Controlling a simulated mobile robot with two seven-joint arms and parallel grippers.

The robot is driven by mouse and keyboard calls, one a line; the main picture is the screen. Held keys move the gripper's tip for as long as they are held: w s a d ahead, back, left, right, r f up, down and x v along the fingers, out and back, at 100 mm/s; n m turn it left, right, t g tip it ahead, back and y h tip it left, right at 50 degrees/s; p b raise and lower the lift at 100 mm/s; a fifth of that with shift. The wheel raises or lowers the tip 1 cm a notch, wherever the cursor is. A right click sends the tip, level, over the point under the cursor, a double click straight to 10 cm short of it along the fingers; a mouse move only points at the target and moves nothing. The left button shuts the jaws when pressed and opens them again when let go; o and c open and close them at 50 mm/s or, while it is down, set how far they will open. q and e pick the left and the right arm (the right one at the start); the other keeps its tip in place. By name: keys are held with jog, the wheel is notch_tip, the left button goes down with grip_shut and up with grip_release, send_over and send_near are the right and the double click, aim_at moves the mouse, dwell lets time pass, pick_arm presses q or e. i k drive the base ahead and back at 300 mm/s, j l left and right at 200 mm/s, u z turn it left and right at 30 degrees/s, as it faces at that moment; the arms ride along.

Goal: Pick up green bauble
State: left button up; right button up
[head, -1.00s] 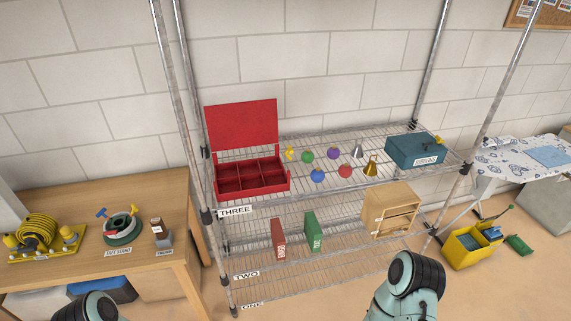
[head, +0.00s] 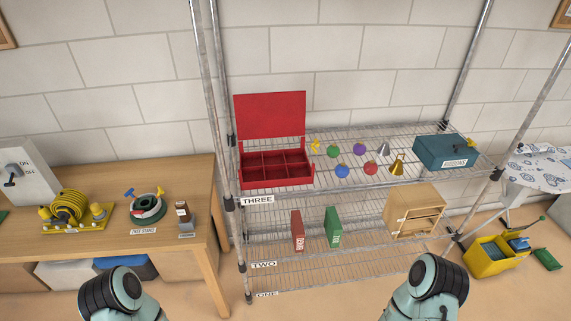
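The green bauble (head: 333,151) sits on the top wire shelf (head: 320,193), the one labelled THREE, just right of the open red box (head: 275,184). A blue bauble (head: 342,170), a purple bauble (head: 359,149) and a red bauble (head: 370,168) lie close to it. A silver bell (head: 384,149), a gold bell (head: 397,167) and a yellow ornament (head: 315,147) are also there. Parts of both my arms show at the bottom edge, well short of the shelf. Neither gripper's fingers are visible.
A blue-green box (head: 440,151) stands at the shelf's right end. Below are a red book-like box (head: 297,231), a green one (head: 333,228) and a wooden cabinet (head: 414,213). A wooden table (head: 180,172) stands left; a yellow bucket (head: 486,262) is on the floor right. Metal posts frame the shelf.

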aim_at(333, 151)
jog(key=i+l+u, duration=0.15)
jog(key=l+u, duration=0.2)
jog(key=l, duration=0.5)
jog(key=i+l+u, duration=0.1)
jog(key=l+u, duration=0.25)
jog(key=l, duration=0.45)
